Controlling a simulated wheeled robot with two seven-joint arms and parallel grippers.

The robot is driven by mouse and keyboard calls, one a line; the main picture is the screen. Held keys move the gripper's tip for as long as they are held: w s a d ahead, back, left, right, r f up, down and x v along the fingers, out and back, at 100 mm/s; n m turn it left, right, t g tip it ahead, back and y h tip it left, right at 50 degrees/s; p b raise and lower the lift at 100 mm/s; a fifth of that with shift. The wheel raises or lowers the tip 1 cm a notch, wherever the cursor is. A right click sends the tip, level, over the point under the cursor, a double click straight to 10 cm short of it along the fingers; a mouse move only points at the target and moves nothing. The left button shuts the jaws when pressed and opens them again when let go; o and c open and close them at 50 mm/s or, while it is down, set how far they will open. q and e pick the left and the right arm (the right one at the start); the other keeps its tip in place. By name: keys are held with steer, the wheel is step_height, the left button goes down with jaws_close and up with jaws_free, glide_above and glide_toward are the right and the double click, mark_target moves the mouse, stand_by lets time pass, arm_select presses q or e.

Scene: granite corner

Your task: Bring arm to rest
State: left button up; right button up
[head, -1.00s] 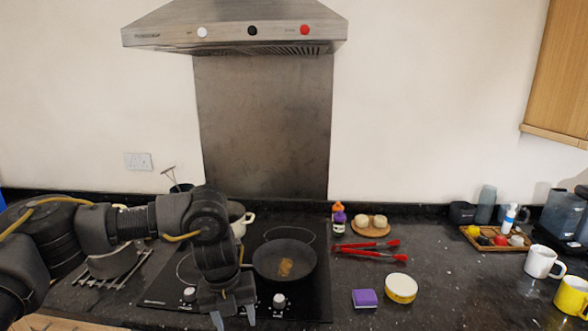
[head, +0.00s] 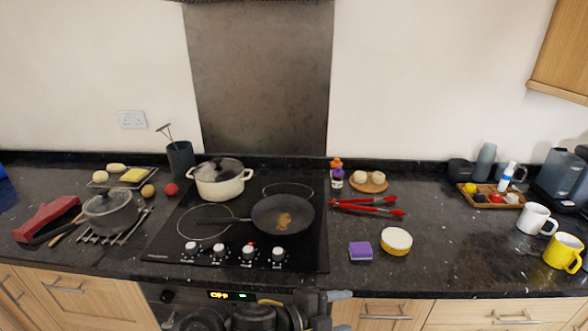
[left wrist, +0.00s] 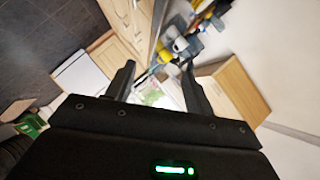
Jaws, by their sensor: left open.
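My left gripper (head: 342,309) is low at the bottom edge of the head view, in front of the oven and below the worktop edge. Its fingers point right, open, with nothing seen between them. The left wrist view shows its two spread fingers (left wrist: 159,66) with open air between them, and cupboards and worktop items beyond. My left arm is folded low in front of the oven. My right gripper is not in view. A black frying pan (head: 297,218) with a brown piece of food (head: 284,220) stands on the hob (head: 172,246).
A cream pot (head: 221,186) stands at the back of the hob, and a grey lidded pot (head: 109,214) on a rack at the left. Red tongs (head: 366,207), a purple sponge (head: 360,251) and a yellow-sided tub (head: 396,242) lie right. Worktop edge and cupboard fronts are close to my arm.

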arm_select(q)
steer(key=s+a+f+n+t+y, duration=0.1)
steer(key=a+f+n+t+y, duration=0.1)
steer(key=a+f+n+y, duration=0.45)
steer(key=s+a+f+n+t+y, duration=0.1)
steer(key=a+f+n, duration=0.2)
steer(key=a+n, duration=0.65)
steer(key=s+a+f+n+g+y, duration=0.2)
steer(key=s+a+f+n+g, duration=0.15)
steer(key=s+a, duration=0.55)
steer(key=s+a+f+n+g+y, duration=0.25)
steer(key=s+a+f, duration=0.25)
steer(key=s+a, duration=0.4)
step_height(320, 180, down, 26)
steer(key=s+a+f+g, duration=0.2)
steer(key=s+f, duration=1.4)
steer(key=s, duration=0.1)
steer(key=shift+s+a+b, duration=0.15)
steer(key=shift+a+b, duration=0.15)
steer(key=shift+a, duration=0.05)
